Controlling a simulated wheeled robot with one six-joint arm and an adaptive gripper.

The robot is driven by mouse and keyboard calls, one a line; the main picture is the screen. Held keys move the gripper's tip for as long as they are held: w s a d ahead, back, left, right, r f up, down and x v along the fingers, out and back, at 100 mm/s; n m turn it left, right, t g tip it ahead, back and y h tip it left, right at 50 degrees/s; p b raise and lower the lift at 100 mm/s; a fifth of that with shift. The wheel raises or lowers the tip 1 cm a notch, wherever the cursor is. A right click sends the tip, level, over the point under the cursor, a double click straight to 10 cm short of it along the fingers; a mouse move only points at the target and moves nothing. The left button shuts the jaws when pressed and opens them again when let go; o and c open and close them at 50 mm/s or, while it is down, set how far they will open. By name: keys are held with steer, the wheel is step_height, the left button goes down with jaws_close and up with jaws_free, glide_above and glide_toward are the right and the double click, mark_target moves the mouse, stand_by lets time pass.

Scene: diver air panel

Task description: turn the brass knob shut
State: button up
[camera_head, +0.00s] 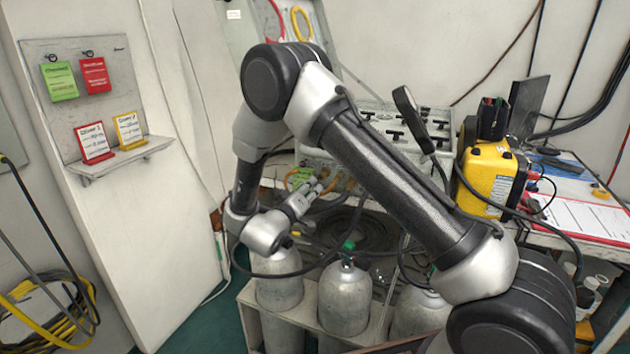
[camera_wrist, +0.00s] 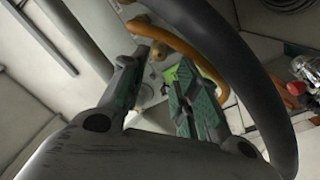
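The brass knob is not clear in the head view, where my arm and gripper (camera_head: 318,188) stand in front of the panel's lower edge. In the wrist view my gripper (camera_wrist: 158,66) is open, its two green-padded fingers apart. A small brass-coloured fitting, probably the knob (camera_wrist: 158,51), shows beyond and between the fingertips. I see no contact with it. A green tag (camera_wrist: 176,74) shows beside the right finger. The valve panel (camera_head: 372,112), with several black T-handles, is partly hidden behind my arm in the head view.
Orange hoses (camera_wrist: 165,36) run close to my fingers, and a thick dark hose or cable (camera_wrist: 225,50) arcs across the wrist view. Several grey cylinders (camera_head: 343,296) stand in a rack below. A yellow case (camera_head: 489,180) sits on the desk to the right.

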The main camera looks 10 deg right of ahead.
mark_target(321, 178)
steer(key=x, duration=0.7)
steer(key=shift+d, duration=0.1)
jaws_close()
